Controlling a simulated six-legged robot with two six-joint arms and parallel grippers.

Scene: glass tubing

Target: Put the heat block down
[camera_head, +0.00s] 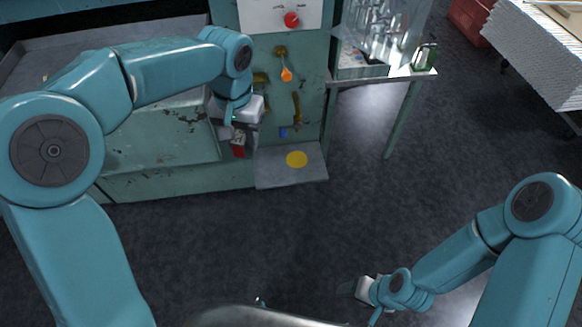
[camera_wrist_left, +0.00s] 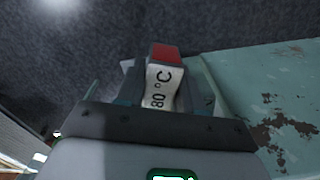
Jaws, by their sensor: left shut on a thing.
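The heat block (camera_head: 238,148) is a small block with a red end and a pale label; in the left wrist view the label on the block (camera_wrist_left: 164,80) reads 80 °C. My left gripper (camera_head: 232,132) is shut on it, with a finger on either side, as the left wrist view also shows (camera_wrist_left: 160,98). The block is beside the worn green bench, to the left of the grey shelf (camera_head: 272,179) with a yellow disc (camera_head: 297,159). Its exact height is hard to tell. My right gripper (camera_head: 347,288) is low in the head view, far from the block; its fingers are unclear.
A green panel (camera_head: 310,100) with a red knob (camera_head: 291,20) and an orange-handled valve (camera_head: 286,74) rises behind the shelf. A side table (camera_head: 398,75) with glassware stands to its right. A white stack (camera_head: 545,60) is at far right. The dark floor between is clear.

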